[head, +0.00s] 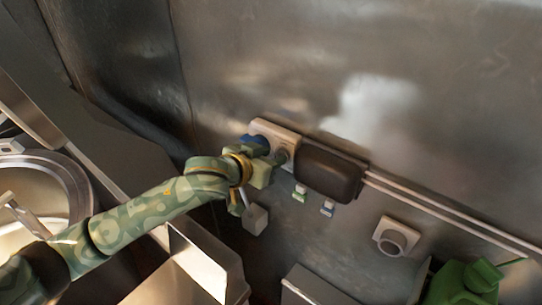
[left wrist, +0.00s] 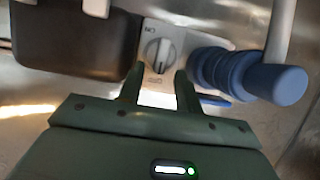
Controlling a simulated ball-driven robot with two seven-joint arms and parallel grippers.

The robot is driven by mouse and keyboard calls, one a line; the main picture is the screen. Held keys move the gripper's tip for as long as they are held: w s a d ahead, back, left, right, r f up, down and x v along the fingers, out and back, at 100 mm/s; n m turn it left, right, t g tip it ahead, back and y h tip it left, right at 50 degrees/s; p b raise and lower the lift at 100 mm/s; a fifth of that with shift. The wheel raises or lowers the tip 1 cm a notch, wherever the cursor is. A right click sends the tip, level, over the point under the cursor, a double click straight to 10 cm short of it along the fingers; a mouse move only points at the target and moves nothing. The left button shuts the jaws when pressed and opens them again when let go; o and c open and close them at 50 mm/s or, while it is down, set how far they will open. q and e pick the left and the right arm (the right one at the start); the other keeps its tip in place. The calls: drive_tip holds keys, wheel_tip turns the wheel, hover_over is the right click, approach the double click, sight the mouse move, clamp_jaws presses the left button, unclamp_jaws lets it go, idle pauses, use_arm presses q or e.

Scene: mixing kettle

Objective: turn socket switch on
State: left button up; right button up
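The socket switch (head: 277,133) is a pale box on the metal wall, with a round knob partly hidden by my gripper in the head view. In the left wrist view the switch (left wrist: 145,30) shows upside down, with a grey knob (left wrist: 158,52) whose grip bar stands roughly vertical between the ON and OFF labels. My left gripper (head: 276,162) is at the switch face. In the left wrist view its two fingers (left wrist: 158,78) are apart, with the tips just below the knob in the picture and nothing between them. Contact with the knob cannot be told. My right gripper is not in view.
A dark box (head: 330,172) adjoins the switch on the right. A blue plug (left wrist: 250,75) sits on the switch's other side. A second round wall fitting (head: 391,240) is lower right, near a green container (head: 465,285). A metal kettle (head: 62,180) is at left.

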use_arm(q)
drive_tip(key=shift+w+d+f, duration=0.1)
drive_tip(key=shift+w+d, duration=0.05)
drive_tip(key=shift+d, duration=0.1)
drive_tip(key=shift+w+d, duration=0.15)
drive_tip(key=shift+f, duration=0.1)
clamp_jaws()
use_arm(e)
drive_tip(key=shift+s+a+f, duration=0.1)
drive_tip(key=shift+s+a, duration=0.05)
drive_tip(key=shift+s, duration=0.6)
